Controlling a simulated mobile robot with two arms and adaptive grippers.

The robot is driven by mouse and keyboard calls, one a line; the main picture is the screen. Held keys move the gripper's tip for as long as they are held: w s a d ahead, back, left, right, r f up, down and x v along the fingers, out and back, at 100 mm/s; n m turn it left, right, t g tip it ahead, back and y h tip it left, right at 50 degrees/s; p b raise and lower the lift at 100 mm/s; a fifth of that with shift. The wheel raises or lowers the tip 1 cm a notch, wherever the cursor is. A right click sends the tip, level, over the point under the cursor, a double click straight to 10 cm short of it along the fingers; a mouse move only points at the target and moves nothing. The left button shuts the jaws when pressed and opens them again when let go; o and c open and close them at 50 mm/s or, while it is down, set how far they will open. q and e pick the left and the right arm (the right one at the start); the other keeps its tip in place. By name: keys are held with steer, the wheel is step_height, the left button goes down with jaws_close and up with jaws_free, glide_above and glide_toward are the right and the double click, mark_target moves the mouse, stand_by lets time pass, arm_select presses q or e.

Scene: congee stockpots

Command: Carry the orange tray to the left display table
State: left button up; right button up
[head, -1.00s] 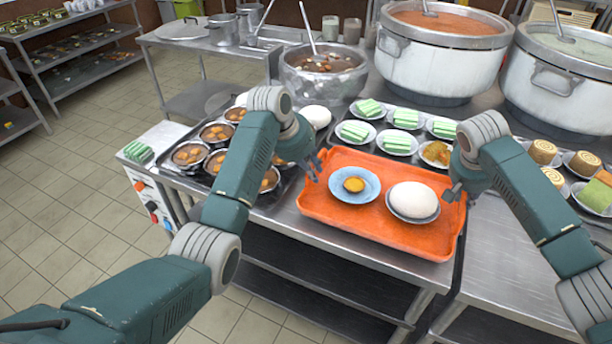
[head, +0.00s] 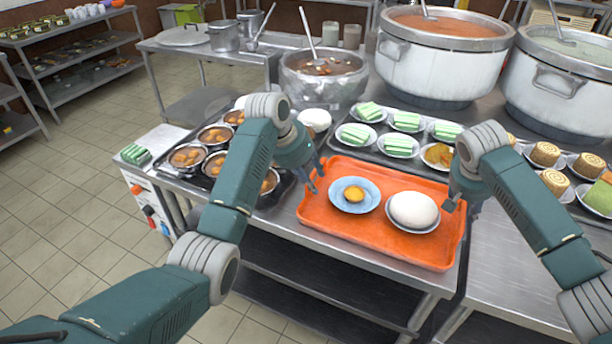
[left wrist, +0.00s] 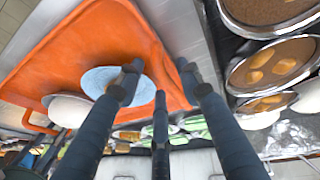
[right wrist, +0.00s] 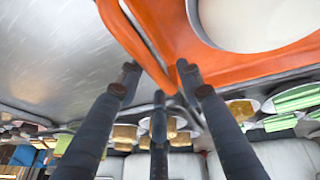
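The orange tray (head: 318,216) lies on the steel counter at its front edge. It carries a blue plate (head: 339,204) with a small yellow item (head: 354,194) and a plate with a large white bun (head: 414,208). My left gripper (head: 316,174) is at the tray's left rim, its fingers apart; in the left wrist view (left wrist: 160,85) the orange tray fills the upper left. My right gripper (head: 460,207) is at the right rim, fingers apart; in the right wrist view (right wrist: 158,85) the rim runs between them. Contact with the rim is unclear.
Pans of bowls (head: 187,157) stand left of the tray. Plates of green cakes (head: 398,146) lie behind it. A large pot (head: 440,70) and a metal pot (head: 323,85) are farther back. A steel table (head: 170,46) stands back left. Tiled floor (head: 70,200) is open at left.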

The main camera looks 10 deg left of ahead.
steer(key=shift+a+r, duration=0.1)
arm_select(q)
steer(key=v, duration=1.1)
arm_select(e)
steer(key=v, duration=1.2)
arm_select(q)
steer(key=shift+s, duration=0.1)
